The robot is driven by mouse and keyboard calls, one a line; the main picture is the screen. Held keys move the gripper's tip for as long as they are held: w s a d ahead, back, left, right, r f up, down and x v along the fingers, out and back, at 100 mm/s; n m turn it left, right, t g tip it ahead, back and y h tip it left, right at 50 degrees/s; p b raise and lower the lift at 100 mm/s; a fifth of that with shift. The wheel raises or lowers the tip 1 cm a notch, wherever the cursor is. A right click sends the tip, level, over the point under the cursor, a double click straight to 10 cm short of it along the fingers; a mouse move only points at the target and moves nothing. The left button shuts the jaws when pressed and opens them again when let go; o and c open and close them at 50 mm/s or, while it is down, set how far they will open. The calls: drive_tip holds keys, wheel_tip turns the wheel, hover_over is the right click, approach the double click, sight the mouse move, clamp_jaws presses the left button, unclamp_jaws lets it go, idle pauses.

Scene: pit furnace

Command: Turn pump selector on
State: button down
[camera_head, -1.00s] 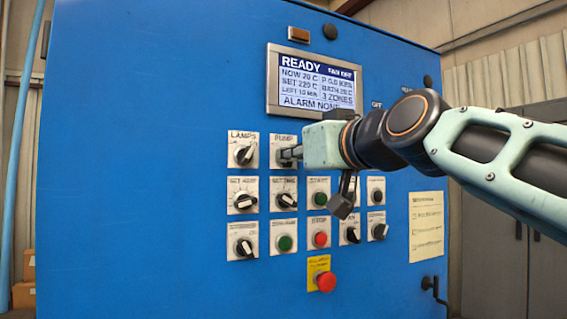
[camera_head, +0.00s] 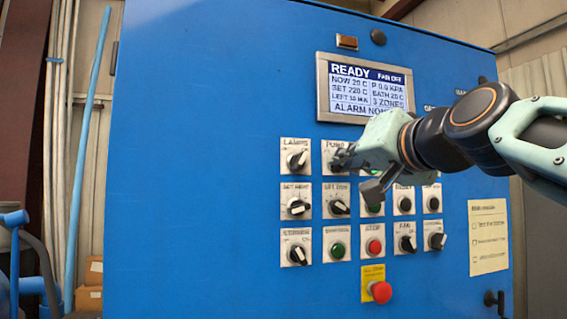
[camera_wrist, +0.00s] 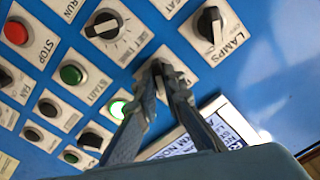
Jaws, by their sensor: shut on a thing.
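The pump selector (camera_head: 334,145) is a knob on a white plate labelled PUMP, in the top row of a blue control panel. Its knob is mostly hidden by my fingers. My gripper (camera_head: 341,160) comes in from the right and is shut on the pump selector knob. In the wrist view my two fingers (camera_wrist: 164,75) meet at the knob over a pale plate (camera_wrist: 158,57). The angle of the knob cannot be read clearly. A green light (camera_wrist: 117,110) glows beside the fingers in the wrist view.
The lamps selector (camera_head: 297,158) is just left of the pump selector, and a setting knob (camera_head: 339,207) is just below. Lower are a red stop button (camera_head: 374,247) and a red mushroom button (camera_head: 380,291). The display (camera_head: 368,88) above reads READY.

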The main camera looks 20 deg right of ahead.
drive_tip(key=shift+f, duration=0.1)
drive_tip(key=c, duration=2)
unclamp_jaws()
drive_tip(key=shift+c, duration=0.2)
drive_tip(key=s, duration=1.2)
drive_tip(key=shift+d, duration=0.15)
